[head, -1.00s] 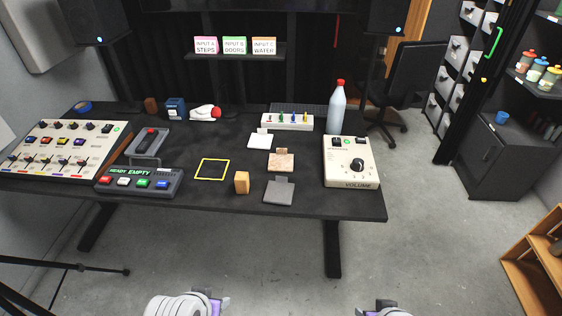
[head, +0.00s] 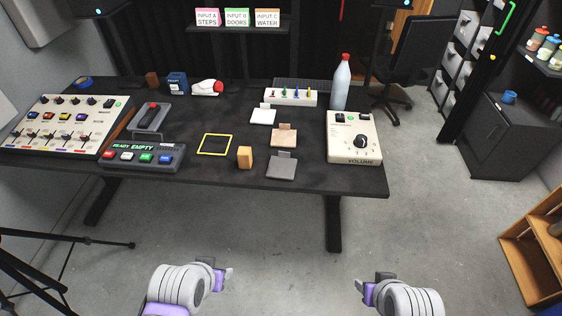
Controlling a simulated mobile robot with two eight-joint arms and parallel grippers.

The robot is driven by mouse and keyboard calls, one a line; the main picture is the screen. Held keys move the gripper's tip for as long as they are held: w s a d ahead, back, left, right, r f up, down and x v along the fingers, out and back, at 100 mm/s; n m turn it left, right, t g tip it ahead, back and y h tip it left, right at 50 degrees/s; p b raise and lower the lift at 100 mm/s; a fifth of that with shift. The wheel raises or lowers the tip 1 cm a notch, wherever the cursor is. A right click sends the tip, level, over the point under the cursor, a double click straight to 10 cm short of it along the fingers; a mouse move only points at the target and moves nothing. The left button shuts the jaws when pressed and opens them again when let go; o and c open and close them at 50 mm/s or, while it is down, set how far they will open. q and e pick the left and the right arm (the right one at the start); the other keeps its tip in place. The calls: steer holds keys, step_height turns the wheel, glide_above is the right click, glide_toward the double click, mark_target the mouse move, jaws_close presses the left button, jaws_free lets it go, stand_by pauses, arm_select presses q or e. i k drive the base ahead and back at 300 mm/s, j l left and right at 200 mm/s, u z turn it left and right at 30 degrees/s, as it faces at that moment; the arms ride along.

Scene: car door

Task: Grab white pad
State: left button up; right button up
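The white pad (head: 262,117) lies flat on the black table, behind a tan stone-like pad (head: 284,138) and a grey pad (head: 282,170). It has a small upright tab at its back edge. My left gripper (head: 228,279) is low at the bottom, in front of the table and well short of the pads. My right gripper (head: 360,286) is at the bottom right, also in front of the table. Neither gripper touches anything. The fingers are small and seen from behind, so I cannot tell how far apart they are.
A yellow square outline (head: 215,145) and a wooden block (head: 245,157) are left of the pads. A volume box (head: 353,140) and a bottle (head: 341,82) stand right. A button console (head: 143,156) and a mixer (head: 65,124) are left.

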mark_target(265, 115)
steer(key=i+u, duration=0.1)
steer(key=u, duration=0.6)
steer(key=i+l+u, duration=0.55)
steer(key=l+u, duration=0.3)
steer(key=i+l, duration=0.2)
steer(key=l, duration=0.2)
steer(key=i+l, duration=0.25)
steer(key=l, duration=0.15)
steer(key=u, duration=0.05)
